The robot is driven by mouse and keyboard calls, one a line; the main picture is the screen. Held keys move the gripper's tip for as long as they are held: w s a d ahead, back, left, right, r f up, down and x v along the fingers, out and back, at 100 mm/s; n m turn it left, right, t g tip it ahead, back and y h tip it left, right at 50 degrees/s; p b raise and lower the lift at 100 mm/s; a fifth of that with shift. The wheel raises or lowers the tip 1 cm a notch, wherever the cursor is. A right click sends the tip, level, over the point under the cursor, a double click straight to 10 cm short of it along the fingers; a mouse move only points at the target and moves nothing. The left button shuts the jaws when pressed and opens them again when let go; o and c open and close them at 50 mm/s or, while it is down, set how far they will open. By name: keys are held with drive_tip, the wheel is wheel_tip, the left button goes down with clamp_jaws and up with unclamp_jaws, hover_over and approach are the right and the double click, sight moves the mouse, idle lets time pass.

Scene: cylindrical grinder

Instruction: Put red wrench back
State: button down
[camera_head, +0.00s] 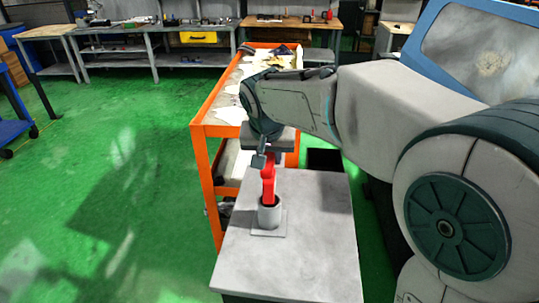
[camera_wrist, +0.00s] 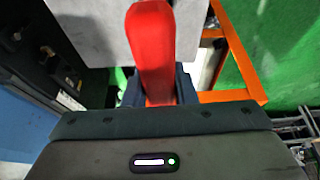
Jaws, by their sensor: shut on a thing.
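The red wrench (camera_head: 268,182) stands upright, with its lower end inside a grey cylindrical holder (camera_head: 270,216) on a square base plate. The holder stands on a grey table (camera_head: 310,240). My gripper (camera_head: 262,160) is shut on the upper part of the wrench, above the holder. In the wrist view the wrench (camera_wrist: 152,50) rises between my gripper's fingers (camera_wrist: 158,92). The holder is not visible in the wrist view, and how deep the wrench sits in it is hidden.
An orange cart (camera_head: 208,150) with papers and cloths on its top stands just behind and left of the table. Workbenches (camera_head: 150,45) line the back. The green floor on the left (camera_head: 100,190) is clear.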

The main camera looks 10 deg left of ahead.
drive_tip(key=shift+f, duration=0.15)
drive_tip(key=c, duration=1.2)
unclamp_jaws()
